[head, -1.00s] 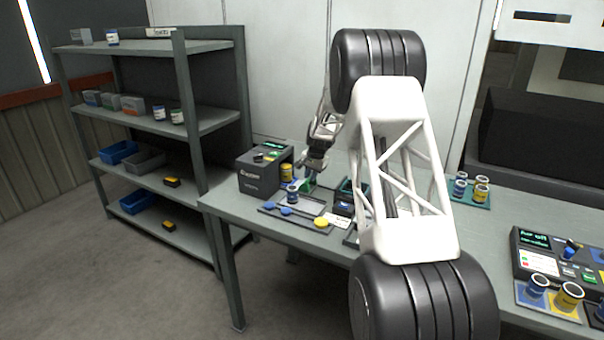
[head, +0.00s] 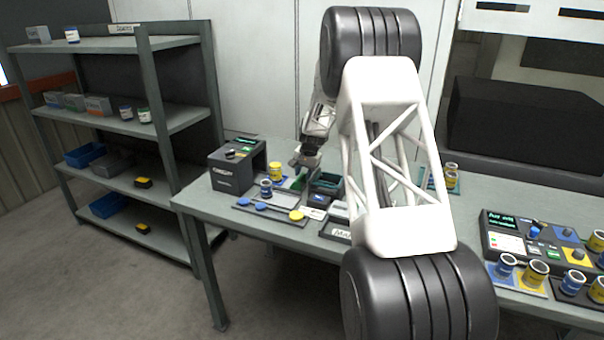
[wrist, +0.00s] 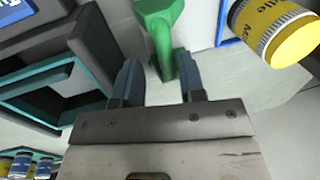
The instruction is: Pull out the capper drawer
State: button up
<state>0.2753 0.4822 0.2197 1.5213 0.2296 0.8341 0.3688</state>
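The capper (head: 237,167) is the dark box with a small lit display at the left end of the bench in the head view. A green handle (head: 298,183) stands out to its right, beside a yellow can (head: 275,171). I take it for the drawer's handle; the drawer itself is hard to make out. My gripper (head: 300,166) is at the handle. The yellow can (wrist: 275,30) shows at the upper right there.
A dark, teal-lined bin (wrist: 45,88) is close to the left finger in the wrist view. A blue can (head: 266,188) and a pad with coloured discs (head: 262,207) lie in front of the capper. A control console (head: 520,240) stands at the right; shelving (head: 150,130) is at the left.

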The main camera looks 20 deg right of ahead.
jog(key=shift+a+r, duration=0.1)
jog(key=shift+r, duration=0.05)
jog(key=shift+s+d+r, duration=0.15)
jog(key=shift+d+r, duration=0.05)
jog(key=shift+r, duration=1)
jog(key=shift+s+d+r, duration=0.15)
jog(key=shift+s+r, duration=0.05)
jog(key=shift+r, duration=1.05)
jog(key=shift+s+d+r, duration=0.15)
jog(key=shift+d+r, duration=0.05)
jog(key=shift+r, duration=1)
